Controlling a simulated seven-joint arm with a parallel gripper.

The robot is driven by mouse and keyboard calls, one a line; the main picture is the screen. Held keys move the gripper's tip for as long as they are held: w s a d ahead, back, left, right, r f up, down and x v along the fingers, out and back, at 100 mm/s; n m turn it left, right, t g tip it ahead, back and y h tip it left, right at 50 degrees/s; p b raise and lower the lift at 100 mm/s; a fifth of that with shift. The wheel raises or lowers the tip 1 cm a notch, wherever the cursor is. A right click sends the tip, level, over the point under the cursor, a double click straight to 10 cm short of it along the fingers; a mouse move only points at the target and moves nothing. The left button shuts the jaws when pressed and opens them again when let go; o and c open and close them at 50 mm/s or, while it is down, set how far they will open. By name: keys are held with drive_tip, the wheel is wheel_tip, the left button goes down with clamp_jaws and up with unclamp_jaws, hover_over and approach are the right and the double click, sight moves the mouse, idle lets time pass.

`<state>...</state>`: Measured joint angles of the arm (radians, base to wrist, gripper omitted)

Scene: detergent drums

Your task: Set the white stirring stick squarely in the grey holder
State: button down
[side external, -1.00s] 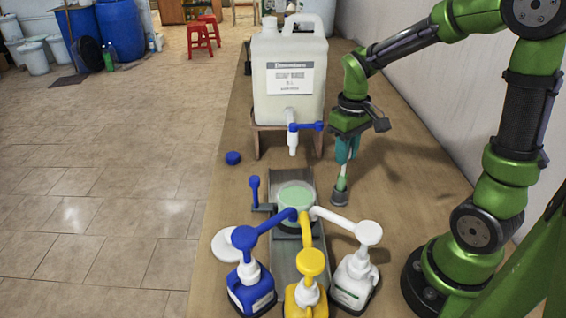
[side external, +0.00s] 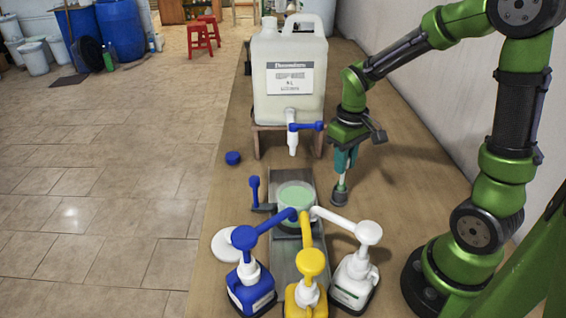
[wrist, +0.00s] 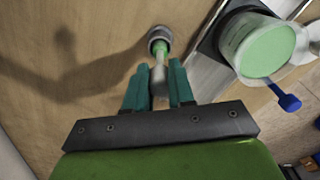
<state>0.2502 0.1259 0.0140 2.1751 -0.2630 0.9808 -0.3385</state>
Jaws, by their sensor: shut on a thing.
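My gripper (side external: 344,170) is shut on the white stirring stick (side external: 341,183) and points down over the grey holder (side external: 340,198). In the wrist view the stick (wrist: 159,78) runs between the teal fingers of my gripper (wrist: 159,82) toward the round holder (wrist: 160,37). Its greenish lower end is at the holder's mouth and appears to be inside it. The stick looks close to upright. The holder's inside is mostly hidden, so I cannot tell how deep the stick sits.
A cup of green liquid (side external: 296,196) stands left of the holder on a metal stand. White (side external: 358,265), yellow (side external: 308,290) and blue (side external: 249,280) pump bottles stand in front. A large white drum (side external: 289,80) with a tap is behind. Table right of the holder is clear.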

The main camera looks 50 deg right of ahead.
drive_tip(key=c, duration=0.9)
unclamp_jaws()
drive_tip(key=shift+o, duration=0.4)
drive_tip(key=o, duration=0.3)
drive_tip(key=shift+o, duration=0.2)
drive_tip(key=shift+r, duration=3.8)
